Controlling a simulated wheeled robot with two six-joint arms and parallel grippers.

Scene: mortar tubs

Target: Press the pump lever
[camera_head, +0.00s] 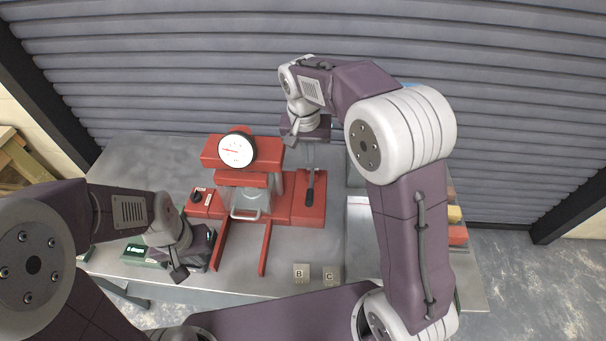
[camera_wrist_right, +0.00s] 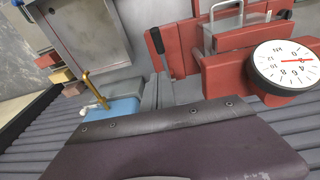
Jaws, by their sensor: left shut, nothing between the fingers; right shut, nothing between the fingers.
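The red press (camera_head: 292,207) stands on the metal bench, with a round white gauge (camera_head: 237,150) at its top; the gauge also shows in the right wrist view (camera_wrist_right: 287,67). The pump lever (camera_head: 310,188) is on the press's right side, its black grip pointing toward me. The grip also shows in the right wrist view (camera_wrist_right: 157,40). My right gripper (camera_head: 307,132) is shut and empty, at the far end of the lever; I cannot tell whether it touches. My left gripper (camera_head: 208,248) is shut and empty, left of the press's front rails.
Cubes marked B (camera_head: 301,273) and C (camera_head: 331,276) lie at the bench front. Coloured blocks (camera_head: 456,214) are at the right, partly behind my right arm. A grey shutter (camera_head: 200,70) closes off the back.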

